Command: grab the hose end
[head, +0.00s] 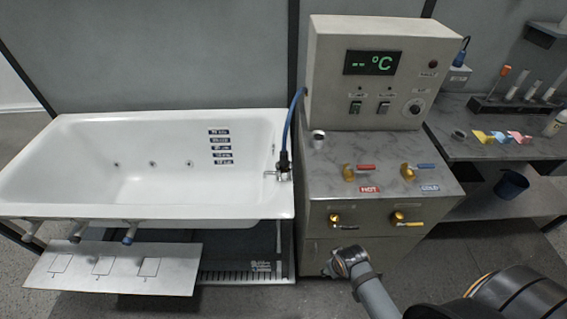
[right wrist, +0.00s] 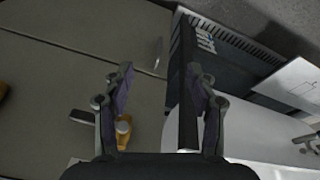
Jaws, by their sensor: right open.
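The blue hose (head: 291,118) comes from the left side of the control cabinet and curves down to the tub's right rim. Its black end (head: 284,163) is upright at a small metal fitting on that rim. Whether it is clipped in or only resting there I cannot tell. My right gripper (right wrist: 160,108) is open and empty in the right wrist view, facing the cabinet front and the tub's side. The hose end cannot be made out in that view. In the head view my right arm reaches in from the lower right, below the cabinet. My left gripper is not in view.
The white bathtub (head: 80,140) fills the left. The control cabinet (head: 380,225) has hot and cold valves and a temperature display. A brass valve (right wrist: 123,132) is beyond my right gripper's left finger. A white panel (head: 110,272) lies before the tub. A side bench (head: 450,140) stands right.

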